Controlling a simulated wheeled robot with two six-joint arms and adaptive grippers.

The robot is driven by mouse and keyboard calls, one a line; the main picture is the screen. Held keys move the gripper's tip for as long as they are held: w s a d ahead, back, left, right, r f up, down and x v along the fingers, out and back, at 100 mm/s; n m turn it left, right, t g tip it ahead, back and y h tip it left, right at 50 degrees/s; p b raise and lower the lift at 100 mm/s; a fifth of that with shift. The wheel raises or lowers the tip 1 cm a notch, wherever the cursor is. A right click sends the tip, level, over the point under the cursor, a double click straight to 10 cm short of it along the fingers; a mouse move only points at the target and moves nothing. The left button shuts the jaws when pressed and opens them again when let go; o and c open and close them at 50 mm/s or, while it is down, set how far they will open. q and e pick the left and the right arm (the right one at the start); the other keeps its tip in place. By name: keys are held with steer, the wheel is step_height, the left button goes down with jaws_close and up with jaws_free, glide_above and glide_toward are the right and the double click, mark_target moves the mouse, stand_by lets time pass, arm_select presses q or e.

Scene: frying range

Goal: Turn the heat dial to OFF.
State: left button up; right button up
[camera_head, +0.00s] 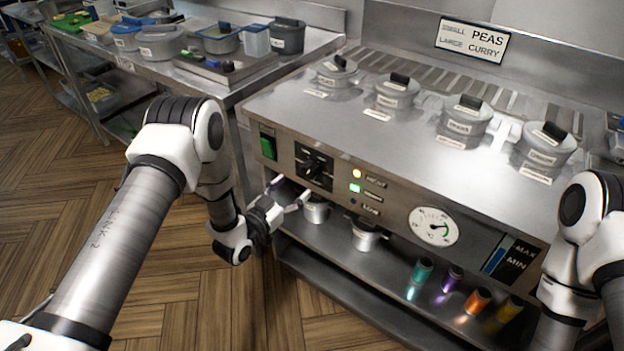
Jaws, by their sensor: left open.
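The heat dial (314,167) is a black knob on a dark square plate at the left of the range's front panel. Its exact setting is too small to read. My left gripper (289,193) is open and empty, just below and left of the dial, apart from it as far as I can tell. My right arm shows at the right edge, but its gripper is out of view.
A green switch (268,147), lit lamps (356,188) and a round gauge (434,227) share the panel. Several lidded pots (463,120) stand on top. Metal cups (365,234) and coloured cylinders (422,270) stand on the lower shelf (335,262). Floor at left is clear.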

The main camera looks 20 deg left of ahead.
mark_target(307, 173)
arm_select(q)
steer(key=x, duration=0.7)
steer(key=shift+a, duration=0.1)
steer(key=shift+r, duration=0.1)
steer(key=c, duration=1.2)
